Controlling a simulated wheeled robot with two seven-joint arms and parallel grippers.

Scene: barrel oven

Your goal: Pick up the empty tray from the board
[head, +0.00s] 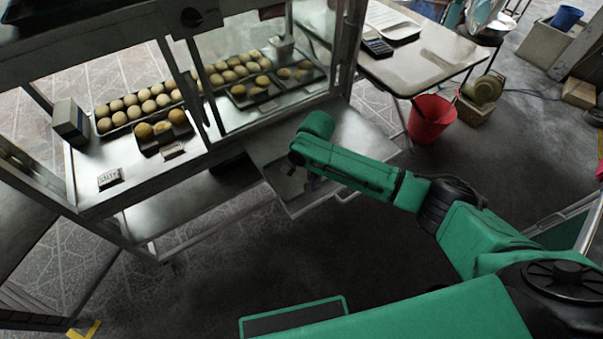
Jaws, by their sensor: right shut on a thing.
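My right arm reaches in from the right to the grey board (352,128) that juts out from the front of the glass display case. My right gripper (312,183) points down at the near-left part of the board, partly hidden under my wrist. It is shut on what looks like the dark empty tray (286,182). My arm covers part of this tray, and I cannot tell whether it touches the board or is lifted. My left gripper is not in view.
The glass display case (205,145) holds trays of round buns and a small label stand (110,178). A red bucket (430,117) stands on the floor by a table (430,50) with a calculator (377,46). The dark floor in front is clear.

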